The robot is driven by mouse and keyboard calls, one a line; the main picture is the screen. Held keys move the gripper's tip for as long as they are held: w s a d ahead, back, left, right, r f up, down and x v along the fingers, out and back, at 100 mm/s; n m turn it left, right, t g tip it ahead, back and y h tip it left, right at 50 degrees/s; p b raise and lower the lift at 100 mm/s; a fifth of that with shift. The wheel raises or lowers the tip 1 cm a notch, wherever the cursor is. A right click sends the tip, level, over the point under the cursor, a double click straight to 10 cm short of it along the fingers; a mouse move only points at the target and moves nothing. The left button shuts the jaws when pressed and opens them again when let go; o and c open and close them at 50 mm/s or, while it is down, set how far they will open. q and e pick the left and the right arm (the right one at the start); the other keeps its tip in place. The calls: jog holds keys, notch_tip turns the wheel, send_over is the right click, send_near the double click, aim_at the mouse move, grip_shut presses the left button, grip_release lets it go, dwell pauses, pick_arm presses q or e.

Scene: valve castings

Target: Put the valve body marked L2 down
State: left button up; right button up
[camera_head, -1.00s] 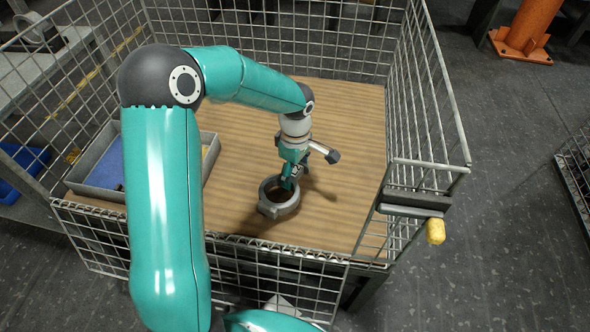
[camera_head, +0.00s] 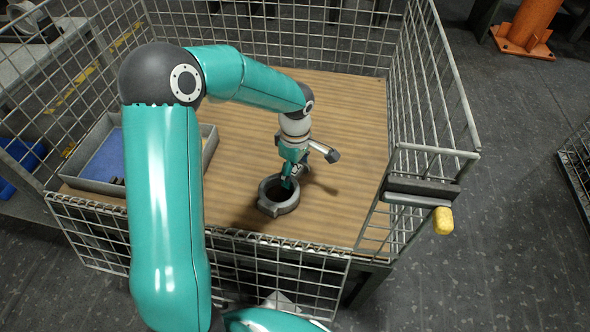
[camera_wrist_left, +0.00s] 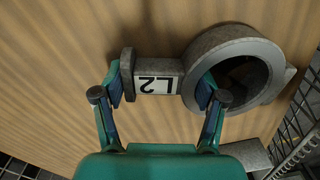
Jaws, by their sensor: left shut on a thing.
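The valve body (camera_head: 283,207) is a grey casting with a thick ring and a short neck to a flange. In the left wrist view the valve body (camera_wrist_left: 187,62) carries a white label reading L2 on its neck. My left gripper (camera_head: 289,179) is shut on it from above, and it also shows in the left wrist view (camera_wrist_left: 160,92). My right gripper is out of view.
Mesh walls (camera_head: 440,90) surround the floor, with a low front panel (camera_head: 300,275) and a yellow-ended handle (camera_head: 443,220) at right. A grey tray (camera_head: 208,145) with a blue bottom stands at left, partly behind my arm. Floor behind and right of the casting is clear.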

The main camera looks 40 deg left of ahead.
pick_arm(q)
jog(key=o, duration=1.7)
jog(key=shift+o, duration=0.9)
jog(key=shift+f, duration=0.15)
notch_tip(320, 180, up, 12)
